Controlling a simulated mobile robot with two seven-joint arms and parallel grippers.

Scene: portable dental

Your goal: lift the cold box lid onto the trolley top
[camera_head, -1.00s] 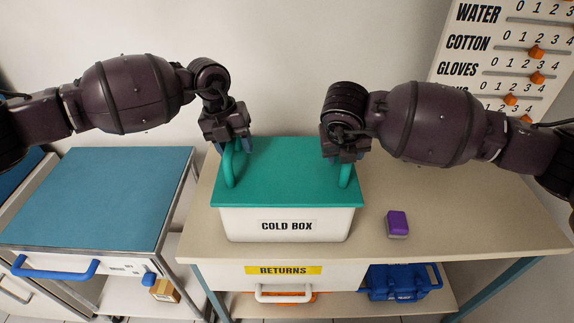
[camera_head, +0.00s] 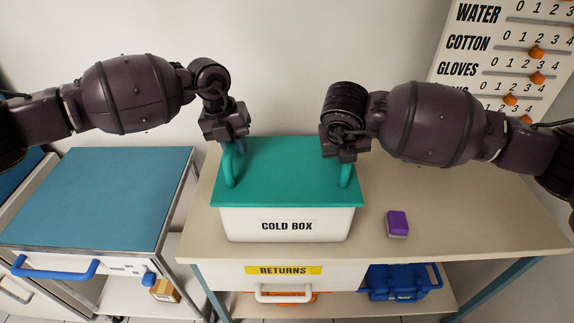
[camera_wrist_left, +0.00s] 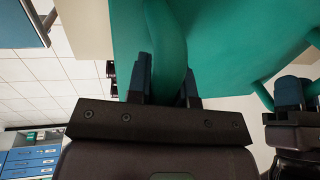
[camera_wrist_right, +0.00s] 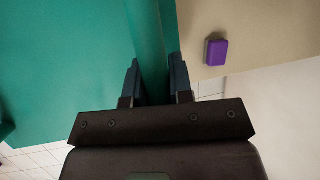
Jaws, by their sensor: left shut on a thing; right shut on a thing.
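The teal cold box lid (camera_head: 287,182) sits on top of the white cold box (camera_head: 287,226), which stands on a beige table. The lid has an upright handle loop at each side. My left gripper (camera_head: 237,147) is shut on the left handle (camera_head: 230,172); the left wrist view shows its fingers (camera_wrist_left: 162,82) on either side of the teal bar. My right gripper (camera_head: 345,160) is shut on the right handle (camera_head: 345,176); its fingers (camera_wrist_right: 155,85) straddle the bar in the right wrist view. The trolley's blue top (camera_head: 95,198) is clear, left of the table.
A purple and grey block (camera_head: 397,222) lies on the table (camera_head: 460,215) right of the box. A "RETURNS" drawer (camera_head: 290,275) and a blue crate (camera_head: 405,283) are below. The trolley has a blue handle (camera_head: 55,270). A slider board (camera_head: 500,60) stands at the back right.

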